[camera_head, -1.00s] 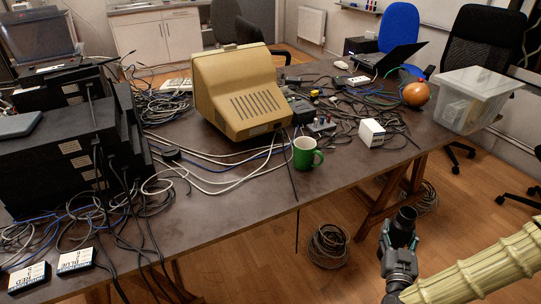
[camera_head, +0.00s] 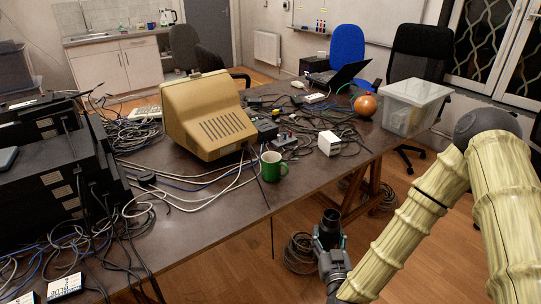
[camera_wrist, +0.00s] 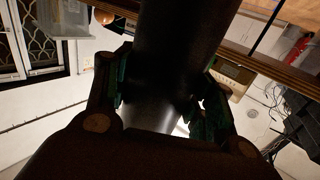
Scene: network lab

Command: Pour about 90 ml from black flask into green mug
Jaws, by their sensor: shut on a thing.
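The green mug (camera_head: 272,166) stands upright on the dark table (camera_head: 235,211) near its front edge, in front of the beige monitor. My gripper (camera_head: 331,246) is shut on the black flask (camera_head: 328,226) and holds it roughly upright in front of the table, to the lower right of the mug and apart from it. In the wrist view the flask (camera_wrist: 175,60) fills the middle between the gripper fingers (camera_wrist: 160,100). The inside of the mug and the flask's contents cannot be made out.
The beige monitor (camera_head: 207,116) stands just behind the mug. Cables lie loose around it. A white box (camera_head: 329,143), an orange ball (camera_head: 365,105) and a clear plastic bin (camera_head: 413,106) are to the right. Black equipment (camera_head: 55,190) crowds the left side.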

